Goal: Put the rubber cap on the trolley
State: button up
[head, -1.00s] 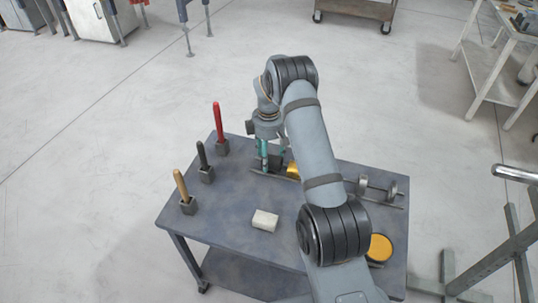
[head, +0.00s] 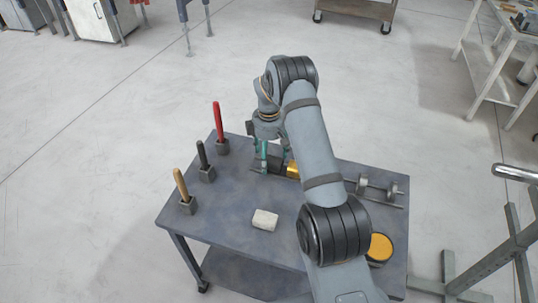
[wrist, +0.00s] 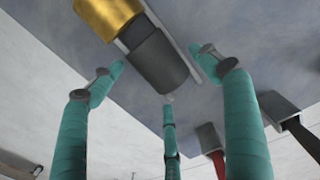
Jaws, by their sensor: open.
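A dark grey cylinder (wrist: 157,62), which looks like the rubber cap, lies end to end with a gold cylinder (wrist: 108,14) on a flat rail. The gold cylinder also shows in the head view (head: 293,170), partly behind my arm. My gripper (head: 275,168) is low over the blue-grey table. In the wrist view, its teal fingers are spread around the free end of the dark cylinder, open and holding nothing. Whether a finger touches it is unclear. The blue-grey table (head: 235,240) has a lower shelf and may be the trolley. A brown wheeled cart (head: 352,10) stands far back.
Red (head: 217,120), dark (head: 203,155) and tan (head: 182,187) handles stand in small blocks along the table's left edge. A whitish block (head: 265,220) lies near the front. A metal shaft piece (head: 377,190) and a yellow round container (head: 381,248) are at the right.

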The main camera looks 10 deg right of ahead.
notch_tip(320, 180, up, 12)
jog(key=shift+r, duration=0.15)
dwell(0.3)
dwell(1.4)
